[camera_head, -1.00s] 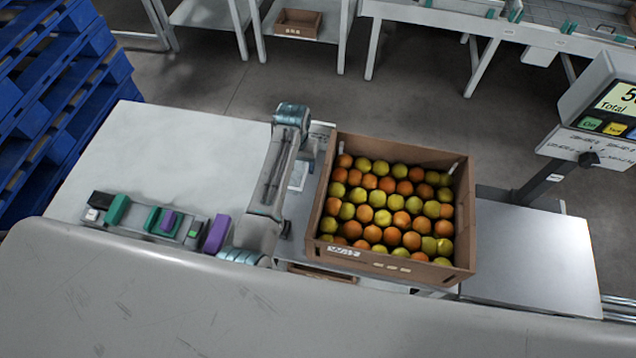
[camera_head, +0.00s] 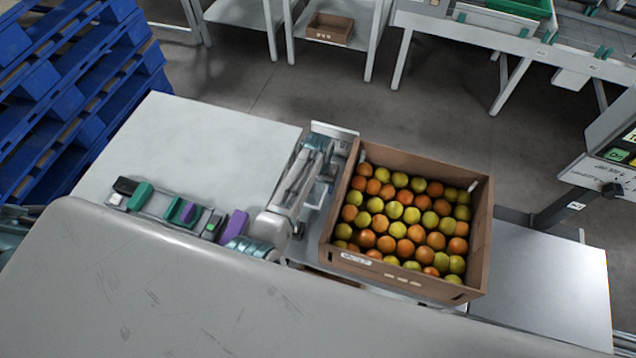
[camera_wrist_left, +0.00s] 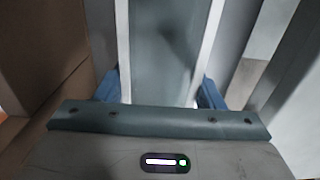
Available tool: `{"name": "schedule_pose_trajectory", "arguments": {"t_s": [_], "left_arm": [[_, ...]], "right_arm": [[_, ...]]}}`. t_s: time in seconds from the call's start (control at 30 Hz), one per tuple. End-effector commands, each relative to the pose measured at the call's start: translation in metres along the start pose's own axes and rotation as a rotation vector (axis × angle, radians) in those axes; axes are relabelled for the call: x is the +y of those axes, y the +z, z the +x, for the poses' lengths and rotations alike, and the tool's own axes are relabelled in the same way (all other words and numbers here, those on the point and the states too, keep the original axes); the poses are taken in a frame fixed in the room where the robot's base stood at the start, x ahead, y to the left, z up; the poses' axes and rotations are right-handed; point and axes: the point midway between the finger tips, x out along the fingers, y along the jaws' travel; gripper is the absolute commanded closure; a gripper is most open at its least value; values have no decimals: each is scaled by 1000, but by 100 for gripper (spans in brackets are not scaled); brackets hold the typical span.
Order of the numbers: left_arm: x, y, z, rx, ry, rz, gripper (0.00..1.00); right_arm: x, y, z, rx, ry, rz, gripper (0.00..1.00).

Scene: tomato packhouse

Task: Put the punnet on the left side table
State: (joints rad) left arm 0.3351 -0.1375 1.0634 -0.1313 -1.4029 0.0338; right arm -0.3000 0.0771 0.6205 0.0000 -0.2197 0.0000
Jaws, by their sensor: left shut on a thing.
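My left arm reaches over the narrow strip between the pale left side table (camera_head: 225,130) and the crate of fruit. My left gripper (camera_wrist_left: 160,95) shows in the wrist view with blue fingertips on both sides of a grey, pale-edged panel. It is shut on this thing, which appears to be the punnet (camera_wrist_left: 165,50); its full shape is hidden. In the head view my own arm covers the fingers and most of what they hold. The left side table has a wide bare top. My right gripper is not in view.
An open cardboard crate (camera_head: 338,205) of orange and yellow-green tomatoes stands close to the right of my left arm. Green and purple items (camera_head: 182,212) lie along the left table's near edge. Blue pallets (camera_head: 75,90) are stacked beyond it. A scale display (camera_head: 618,155) stands at right.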

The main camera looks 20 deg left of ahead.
Motion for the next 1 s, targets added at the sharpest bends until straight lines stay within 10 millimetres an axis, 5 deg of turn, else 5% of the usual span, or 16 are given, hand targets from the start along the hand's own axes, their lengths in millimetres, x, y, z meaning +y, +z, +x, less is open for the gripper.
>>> {"name": "schedule_pose_trajectory", "arguments": {"t_s": [0.03,0.07,0.17,0.57,1.0], "left_arm": [[0,0,2,0,0,0,62],[0,0,2,0,0,0,32],[0,0,1,0,0,0,16],[0,0,-8,1,0,0,16],[0,-1,-92,3,0,0,16]], "right_arm": [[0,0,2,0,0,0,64],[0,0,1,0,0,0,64],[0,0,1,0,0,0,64],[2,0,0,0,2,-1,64],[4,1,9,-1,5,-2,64]]}}
